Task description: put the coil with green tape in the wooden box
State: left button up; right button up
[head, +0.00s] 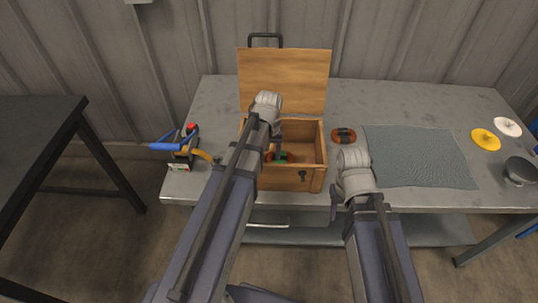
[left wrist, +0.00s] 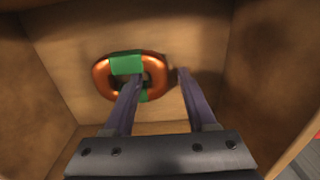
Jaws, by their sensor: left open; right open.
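The wooden box (head: 312,175) stands on the grey table with its lid (head: 285,78) raised at the back. The coil with green tape (left wrist: 157,84) is a copper-coloured ring lying on the box floor; a bit of its green tape (head: 281,157) shows in the head view. My left gripper (head: 274,146) reaches down into the box. In the left wrist view its fingers (left wrist: 159,79) are apart, one over the coil's opening and one beyond its right side. My right gripper (head: 334,204) is open, mostly hidden by its own arm, at the table's front edge.
A coil with dark tape (head: 343,136) lies right of the box. A blue-grey mat (head: 420,155), yellow disc (head: 485,139), white disc (head: 508,127) and grey bowl (head: 519,171) are further right. A blue-handled tool (head: 180,146) stands left. A dark table (head: 40,125) is far left.

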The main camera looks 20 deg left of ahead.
aim_at(269, 158)
pick_arm(q)
notch_tip(269, 158, up, 12)
jog(key=p, duration=1.2)
jog(key=s+d+m+y, duration=0.1)
jog(key=s+d+m, duration=0.6)
jog(key=s+d, duration=0.6)
jog(key=shift+s+d+r, duration=0.15)
jog(key=shift+s+d, duration=0.25)
jog(key=shift+d, duration=0.35)
jog(key=shift+c, duration=0.3)
